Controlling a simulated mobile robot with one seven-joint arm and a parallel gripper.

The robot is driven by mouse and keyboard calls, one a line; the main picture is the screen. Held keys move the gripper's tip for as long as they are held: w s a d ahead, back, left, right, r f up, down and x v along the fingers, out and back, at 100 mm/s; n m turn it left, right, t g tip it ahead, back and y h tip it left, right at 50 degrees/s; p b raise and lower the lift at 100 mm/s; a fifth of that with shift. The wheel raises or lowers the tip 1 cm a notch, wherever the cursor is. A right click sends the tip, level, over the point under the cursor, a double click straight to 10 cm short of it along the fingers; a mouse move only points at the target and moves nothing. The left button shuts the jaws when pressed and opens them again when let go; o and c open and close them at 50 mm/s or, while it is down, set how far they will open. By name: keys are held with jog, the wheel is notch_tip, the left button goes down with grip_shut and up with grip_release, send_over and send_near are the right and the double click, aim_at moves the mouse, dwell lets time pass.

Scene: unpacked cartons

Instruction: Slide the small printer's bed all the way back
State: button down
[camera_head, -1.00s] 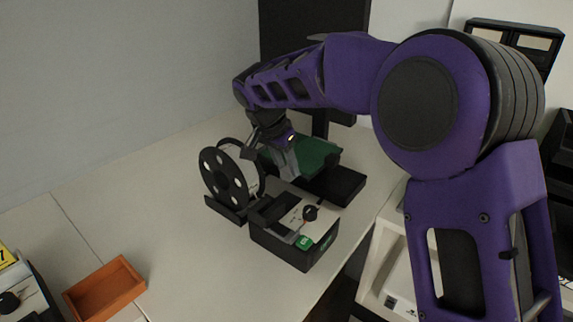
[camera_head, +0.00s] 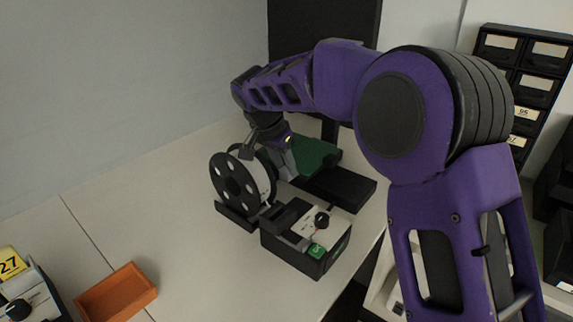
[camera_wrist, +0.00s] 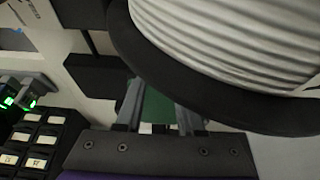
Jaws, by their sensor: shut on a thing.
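The small printer (camera_head: 306,240) stands on the table, its control box with a knob and a green label at the front. Its green bed (camera_head: 317,154) lies above a black base (camera_head: 350,190), which shows bare on the right. My gripper (camera_head: 288,166) reaches down at the bed's left side, behind the spool, and is shut on the bed. In the wrist view, my gripper's fingers (camera_wrist: 160,112) point at the bed, with green (camera_wrist: 157,106) between them. The exact contact is hard to see.
A black spool with white filament (camera_head: 234,182) stands close beside my gripper; it fills the top right of the wrist view (camera_wrist: 225,45). An orange tray (camera_head: 118,292) lies at front left. A drawer cabinet (camera_head: 525,85) stands right.

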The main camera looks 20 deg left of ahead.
jog(key=c, duration=0.5)
grip_release()
jog(key=shift+a, duration=0.3)
jog(key=shift+r, duration=0.15)
jog(key=p+v, duration=0.2)
jog(key=v, duration=1.5)
jog(key=shift+d+r+p, duration=0.1)
jog(key=shift+p, duration=0.3)
